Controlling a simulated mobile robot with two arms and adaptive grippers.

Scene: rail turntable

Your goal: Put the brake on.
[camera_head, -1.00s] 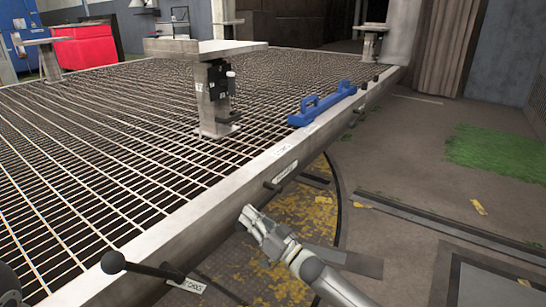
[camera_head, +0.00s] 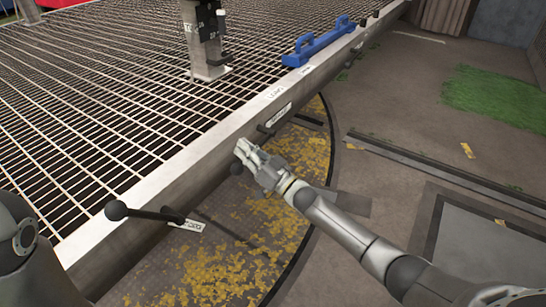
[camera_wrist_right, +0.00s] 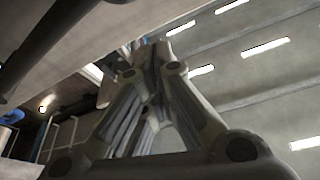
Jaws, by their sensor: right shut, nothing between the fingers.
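A dark lever with a black ball knob (camera_head: 117,210) sticks out from the turntable's side beam at the lower left, with a white label (camera_head: 184,222) beside it. Another short dark handle (camera_head: 266,128) sits farther along the beam, below a second white label (camera_head: 281,115). The label words are too small to read surely, so I cannot tell which control is the brake. My right gripper (camera_head: 243,149) is shut and empty, close to the beam between the two handles. A dark rounded part (camera_head: 237,168) shows just beside its fingers. The right wrist view shows its closed fingers (camera_wrist_right: 150,70). My left gripper is out of frame.
The steel grating deck (camera_head: 90,100) fills the left. A blue handle-shaped block (camera_head: 320,42) lies on the beam (camera_head: 200,170). A post (camera_head: 205,50) stands on the deck. Yellow-flecked floor (camera_head: 210,260) lies below the beam, with open floor to the right.

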